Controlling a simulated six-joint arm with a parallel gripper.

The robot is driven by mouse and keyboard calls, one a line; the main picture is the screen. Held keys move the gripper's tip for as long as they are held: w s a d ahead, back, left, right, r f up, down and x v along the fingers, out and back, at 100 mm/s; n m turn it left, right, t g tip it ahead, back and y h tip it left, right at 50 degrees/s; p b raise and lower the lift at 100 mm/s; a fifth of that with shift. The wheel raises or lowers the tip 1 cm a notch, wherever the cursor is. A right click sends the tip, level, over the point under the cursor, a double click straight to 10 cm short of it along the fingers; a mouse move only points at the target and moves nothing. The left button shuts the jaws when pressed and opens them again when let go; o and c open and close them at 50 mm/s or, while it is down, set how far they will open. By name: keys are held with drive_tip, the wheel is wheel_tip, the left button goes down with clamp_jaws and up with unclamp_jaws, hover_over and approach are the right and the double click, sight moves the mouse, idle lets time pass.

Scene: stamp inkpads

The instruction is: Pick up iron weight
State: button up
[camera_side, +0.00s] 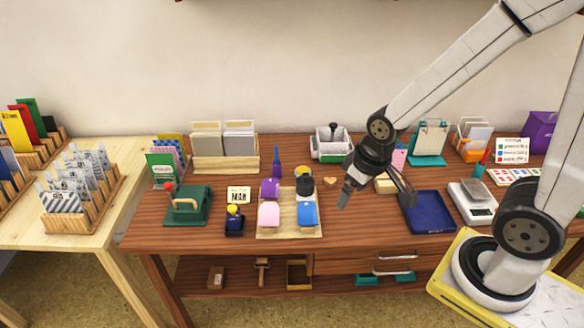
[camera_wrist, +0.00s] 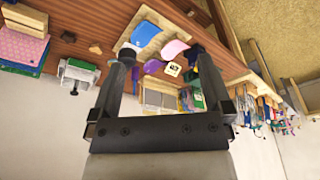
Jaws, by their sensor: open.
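A dark round piece (camera_side: 305,186), which looks like the iron weight, sits at the back right of a light wooden tray (camera_side: 262,231) among colored pads. My gripper (camera_side: 376,203) is open and empty, above the table to the right of the tray. In the wrist view the spread fingers (camera_wrist: 158,53) frame the blue pad (camera_wrist: 145,34) and the pink pad (camera_wrist: 174,49) beyond them.
A blue tray (camera_side: 430,213) and a white scale (camera_side: 472,203) lie to the right. A white and green box with a dark knob (camera_side: 332,143) stands behind. A green press (camera_side: 187,206) stands at left. Bare wood shows in front of the gripper.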

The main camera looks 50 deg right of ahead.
idle(0.5)
drive_tip(key=n+t+y, duration=0.2)
drive_tip(key=n+t, duration=0.3)
drive_tip(key=t, duration=0.2)
hover_over(307, 182)
drive_tip(key=s+d, duration=0.2)
drive_tip(key=s, duration=0.1)
wheel_tip(307, 182, down, 11)
wheel_tip(307, 182, down, 7)
drive_tip(key=s+d+n+t+y, duration=0.1)
drive_tip(key=s+y, duration=0.1)
drive_tip(key=y, duration=0.3)
drive_tip(key=shift+s+d+r+n, duration=0.2)
drive_tip(key=shift+s+d+n, duration=0.05)
drive_tip(key=shift+d+n, duration=0.15)
drive_tip(key=shift+w+a, duration=0.1)
drive_tip(key=shift+x, duration=1.25)
drive_tip(key=shift+f, duration=0.1)
